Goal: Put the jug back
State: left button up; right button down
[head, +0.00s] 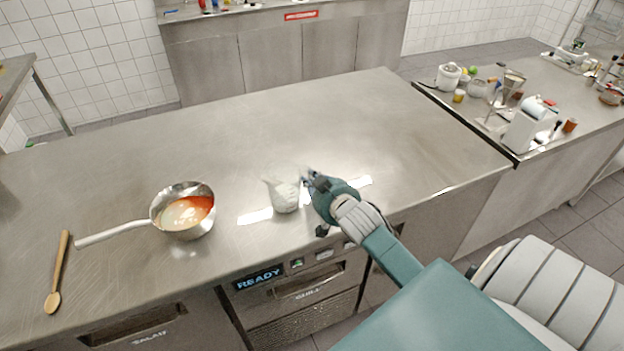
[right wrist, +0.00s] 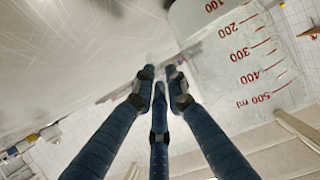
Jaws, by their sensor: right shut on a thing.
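The jug (head: 286,196) is clear with a whitish look and shows near the front edge of the steel counter, right of the pan. It looks roughly upright; I cannot tell whether its base touches the counter. In the right wrist view the jug (right wrist: 240,50) is close, with red measuring marks up to 500 ml. My right gripper (head: 305,178) is at the jug's right side, its fingers (right wrist: 156,76) closed together on the jug, probably at the handle, which is hard to make out. My left gripper is not in view.
A steel pan (head: 165,213) with red and cream contents stands left of the jug, handle pointing left. A wooden spoon (head: 58,272) lies further left. The counter (head: 220,130) behind the jug is clear. A side counter at right holds a white machine (head: 531,125) and several small items.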

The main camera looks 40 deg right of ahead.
jog(key=c, duration=1.8)
grip_release()
jog(key=shift+o, duration=0.2)
jog(key=shift+r, duration=0.15)
jog(key=shift+s+a, duration=0.1)
jog(key=shift+s, duration=0.25)
jog(key=b+v, duration=0.1)
jog(key=v, duration=1)
jog(key=shift+b, duration=0.3)
jog(key=shift+s+r, duration=0.1)
